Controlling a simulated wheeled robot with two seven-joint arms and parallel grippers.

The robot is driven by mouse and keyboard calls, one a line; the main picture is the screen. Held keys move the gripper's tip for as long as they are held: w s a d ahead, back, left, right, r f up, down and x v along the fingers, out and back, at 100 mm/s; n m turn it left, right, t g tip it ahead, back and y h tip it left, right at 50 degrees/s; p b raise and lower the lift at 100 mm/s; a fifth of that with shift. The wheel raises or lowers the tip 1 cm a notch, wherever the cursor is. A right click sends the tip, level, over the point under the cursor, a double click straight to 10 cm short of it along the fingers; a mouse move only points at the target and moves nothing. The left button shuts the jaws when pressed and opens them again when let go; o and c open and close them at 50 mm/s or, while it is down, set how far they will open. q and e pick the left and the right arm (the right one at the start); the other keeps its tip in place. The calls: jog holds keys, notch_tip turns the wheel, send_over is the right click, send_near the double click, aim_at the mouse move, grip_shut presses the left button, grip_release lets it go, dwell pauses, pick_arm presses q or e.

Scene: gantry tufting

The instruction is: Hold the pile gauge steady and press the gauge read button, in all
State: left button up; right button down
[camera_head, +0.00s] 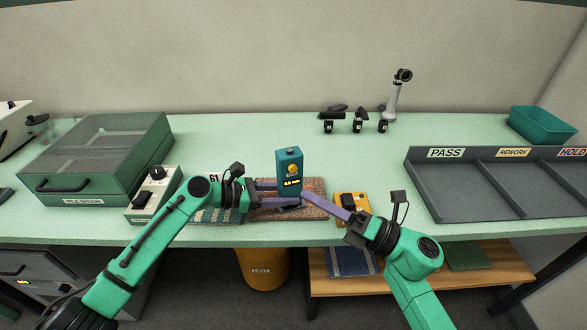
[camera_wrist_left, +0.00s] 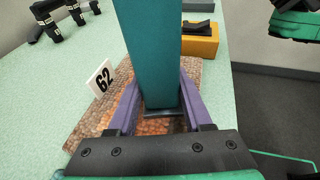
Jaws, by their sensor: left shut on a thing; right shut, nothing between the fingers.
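The pile gauge (camera_head: 289,165) is an upright teal box with a round yellow button and a small lit display on its front. It stands on a brown carpet sample (camera_head: 314,203). My left gripper (camera_head: 284,193) is shut on its lower part. In the left wrist view the gauge (camera_wrist_left: 150,50) rises between the purple fingers of my left gripper (camera_wrist_left: 160,98). My right gripper (camera_head: 304,196) is shut and empty, its tips close to the gauge's lower front right, below the button. I cannot tell whether they touch it.
A yellow box with a black top (camera_head: 347,202) sits right of the carpet, near my right gripper. A 62 tag (camera_wrist_left: 101,78) stands beside the carpet. A green case (camera_head: 105,150) is at left, a sorting tray (camera_head: 480,190) at right.

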pick_arm(q)
jog(key=o, duration=1.1)
jog(key=shift+c, duration=0.2)
jog(key=shift+a, duration=0.1)
